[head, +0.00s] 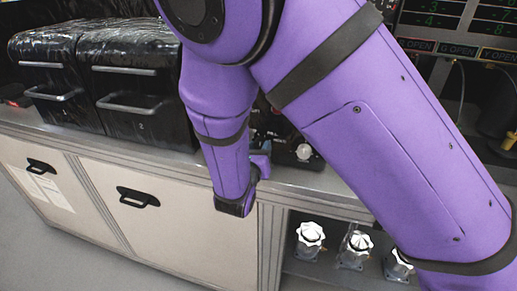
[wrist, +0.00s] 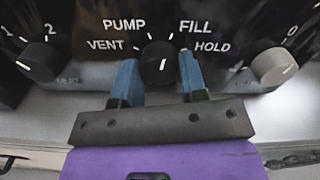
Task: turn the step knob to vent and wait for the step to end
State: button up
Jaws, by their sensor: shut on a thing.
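The step knob (wrist: 155,66) is a black round knob in the middle of the wrist view. The labels VENT (wrist: 105,44), PUMP (wrist: 124,23), FILL (wrist: 195,27) and HOLD (wrist: 213,47) arc around it from left to right. A short, nearly upright white mark shows on its face; I cannot tell which label it is set to. My gripper (wrist: 159,62) is shut on the knob, with one blue finger on each side. In the head view my arm hides the step knob and most of the gripper.
A black knob (wrist: 38,62) stands to the left and a grey knob (wrist: 275,66) to the right. Black wrapped boxes (head: 128,75) stand on the counter. Cabinet doors (head: 120,205) and white-topped valves (head: 310,235) are below. Lit displays (head: 450,15) are at upper right.

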jog(key=n, duration=0.4)
jog(key=shift+n, duration=0.3)
jog(key=n, duration=0.3)
jog(key=shift+n, duration=0.4)
jog(key=n, duration=0.3)
jog(key=shift+s+n, duration=0.1)
jog(key=shift+n, duration=2)
jog(key=o, duration=0.9)
jog(key=v, duration=1)
jog(key=shift+s+a, duration=0.1)
jog(key=shift+s, duration=0.25)
